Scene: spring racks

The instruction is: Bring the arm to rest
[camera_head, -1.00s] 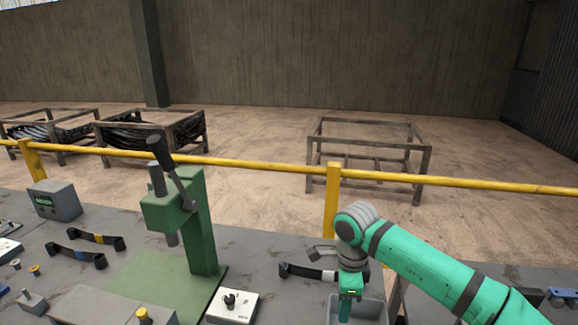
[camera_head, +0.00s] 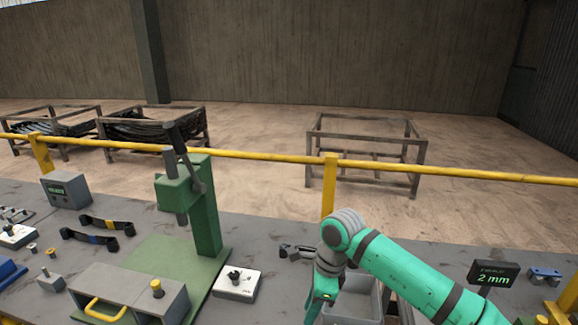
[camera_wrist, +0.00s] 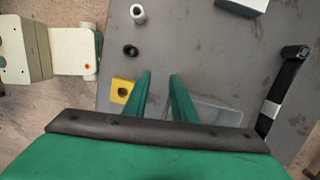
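My gripper (camera_head: 318,312) hangs at the end of my bent green arm at the lower right of the head view, in front of the grey bin (camera_head: 357,283). Its tips are near the lower picture edge there. In the wrist view the two green fingers of my gripper (camera_wrist: 161,75) stand apart, with only bare grey surface between them. The gripper is open and empty. Part of the bin (camera_wrist: 215,113) shows beside the right finger.
A green press (camera_head: 205,215) stands on the grey bench, with a white switch box (camera_head: 236,284) beside it. Dark springs (camera_head: 90,236) lie at left. A yellow rail (camera_head: 260,155) runs behind. The display (camera_head: 493,275) reads 2 mm. An empty rack (camera_head: 365,138) stands beyond.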

